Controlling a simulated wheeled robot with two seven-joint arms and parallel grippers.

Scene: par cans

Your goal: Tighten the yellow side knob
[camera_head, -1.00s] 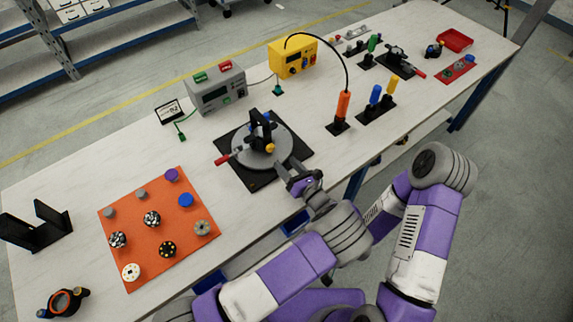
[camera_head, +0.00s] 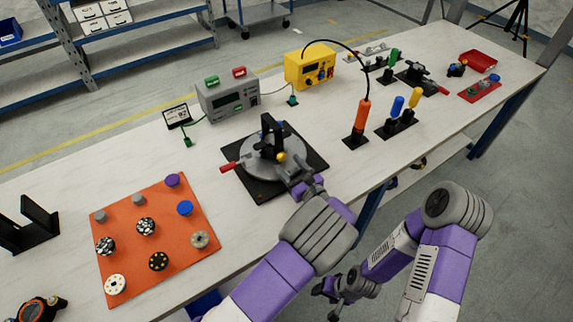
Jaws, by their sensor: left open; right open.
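The yellow side knob (camera_head: 282,156) sticks out of the near side of the black upright bracket (camera_head: 268,134). The bracket stands on a round grey turntable (camera_head: 256,164) with a red-tipped handle at its left. A black square base plate (camera_head: 262,190) lies under it. My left gripper (camera_head: 298,181) is open at the turntable's near right edge, just below and right of the knob. Whether its fingers touch anything I cannot tell. My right gripper (camera_head: 325,288) is open and empty, low beside the table's front edge.
An orange mat (camera_head: 130,222) with several round parts lies at the left. A grey power supply (camera_head: 227,98) and a yellow meter (camera_head: 309,68) stand behind the turntable. An orange-handled tool (camera_head: 362,115) and screwdrivers (camera_head: 396,107) stand upright to its right.

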